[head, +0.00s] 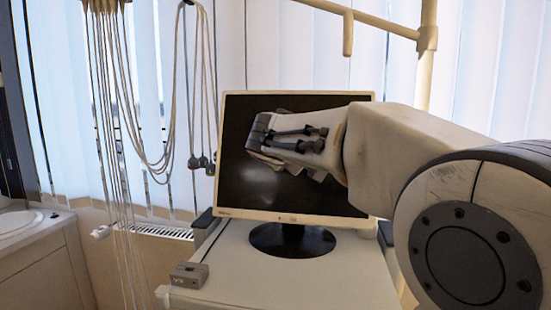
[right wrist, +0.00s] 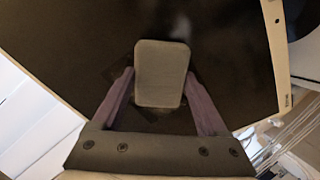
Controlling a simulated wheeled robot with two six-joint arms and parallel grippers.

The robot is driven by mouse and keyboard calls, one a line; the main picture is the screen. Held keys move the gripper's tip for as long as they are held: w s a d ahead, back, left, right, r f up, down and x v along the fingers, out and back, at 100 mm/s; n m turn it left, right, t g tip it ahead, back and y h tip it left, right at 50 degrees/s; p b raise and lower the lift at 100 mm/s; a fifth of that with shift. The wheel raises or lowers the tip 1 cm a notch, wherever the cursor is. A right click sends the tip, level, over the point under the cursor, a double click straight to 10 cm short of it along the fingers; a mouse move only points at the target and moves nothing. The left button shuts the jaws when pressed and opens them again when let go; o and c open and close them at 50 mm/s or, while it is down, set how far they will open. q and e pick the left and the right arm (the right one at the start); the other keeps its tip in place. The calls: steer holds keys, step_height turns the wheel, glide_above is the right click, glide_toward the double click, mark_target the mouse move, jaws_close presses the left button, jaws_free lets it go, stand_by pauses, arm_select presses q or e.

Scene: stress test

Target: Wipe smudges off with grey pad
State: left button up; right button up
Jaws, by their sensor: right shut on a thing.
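A monitor (head: 335,192) with a dark screen and pale frame stands on a cabinet top. Pale hazy smudges (head: 258,172) show on the screen below my right gripper (head: 290,140), which is in front of the screen's upper middle. In the right wrist view, the grey pad (right wrist: 161,73) sits between the two fingers of my right gripper, which is shut on it. The dark screen (right wrist: 225,60) lies behind the pad, with a faint light patch (right wrist: 180,25) above it. I cannot tell whether the pad touches the screen. My left gripper is not in view.
The cabinet top (head: 330,280) is mostly bare, with a small grey box (head: 189,275) at its front left. Cables (head: 125,110) hang at the left. A pale pole (head: 428,60) stands behind the monitor. A counter with a basin (head: 20,222) is at far left.

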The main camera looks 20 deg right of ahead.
steer(key=shift+s+d+f+b, duration=0.1)
steer(key=shift+s+d+b, duration=0.4)
steer(key=shift+b, duration=0.55)
steer(key=shift+w+a+b, duration=0.35)
steer(key=shift+w+a, duration=0.4)
steer(key=shift+a, duration=0.3)
steer(key=shift+w+a+b, duration=0.3)
steer(key=shift+w+a, duration=0.45)
steer(key=shift+a, duration=0.3)
